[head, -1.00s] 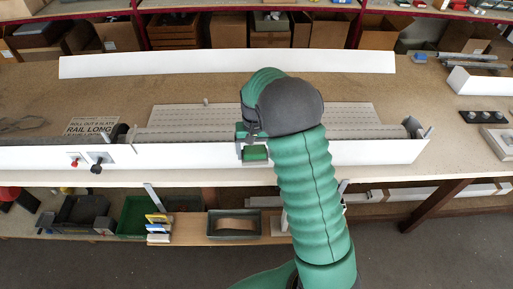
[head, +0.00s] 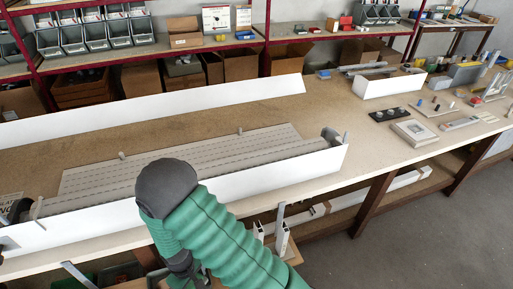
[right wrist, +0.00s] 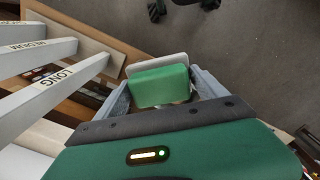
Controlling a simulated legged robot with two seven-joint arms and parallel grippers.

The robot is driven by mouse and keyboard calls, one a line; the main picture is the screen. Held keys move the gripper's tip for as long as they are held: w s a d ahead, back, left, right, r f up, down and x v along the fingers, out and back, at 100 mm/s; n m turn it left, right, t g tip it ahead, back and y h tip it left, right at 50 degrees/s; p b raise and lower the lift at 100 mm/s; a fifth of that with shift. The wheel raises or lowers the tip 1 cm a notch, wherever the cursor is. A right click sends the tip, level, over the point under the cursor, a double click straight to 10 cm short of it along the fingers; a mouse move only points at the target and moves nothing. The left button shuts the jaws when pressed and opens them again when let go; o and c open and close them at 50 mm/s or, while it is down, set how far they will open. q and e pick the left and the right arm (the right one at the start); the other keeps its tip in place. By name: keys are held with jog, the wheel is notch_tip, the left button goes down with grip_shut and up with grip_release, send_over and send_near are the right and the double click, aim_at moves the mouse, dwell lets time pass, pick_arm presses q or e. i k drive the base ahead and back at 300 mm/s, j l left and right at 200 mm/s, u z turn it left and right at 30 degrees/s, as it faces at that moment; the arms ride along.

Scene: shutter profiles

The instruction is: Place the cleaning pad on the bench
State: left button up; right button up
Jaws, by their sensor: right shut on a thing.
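The cleaning pad (right wrist: 160,87), a green block with a pale backing plate, is between the fingers of my right gripper (right wrist: 161,78) in the right wrist view. The gripper is shut on it, with dark floor behind it. The bench (head: 385,145) has a light brown top and runs across the head view. My green right arm crosses in front of the bench's front edge. The right gripper and pad cannot be made out in the head view. My left gripper is in neither current view.
A long white shutter profile (head: 265,178) with grey slats (head: 190,160) lies along the bench. Another white strip (head: 160,103) lies behind it. A black knob strip (head: 396,114) and a pale framed box (head: 415,132) are at the right. White bars labelled LONG and MEDIUM (right wrist: 45,88) are beside my right gripper.

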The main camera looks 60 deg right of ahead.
aim_at(360, 147)
jog(key=k+l, duration=0.2)
jog(key=l, duration=0.15)
jog(key=k+l, duration=0.2)
jog(key=l, duration=0.2)
jog(key=k+l+z, duration=0.1)
jog(key=l, duration=0.25)
jog(key=k+l, duration=0.25)
jog(key=l, duration=0.15)
jog(key=k+l, duration=0.2)
jog(key=l, duration=0.15)
jog(key=k+l, duration=0.2)
jog(key=l, duration=0.2)
jog(key=k+l+z, duration=0.1)
jog(key=l, duration=0.25)
jog(key=k, duration=0.05)
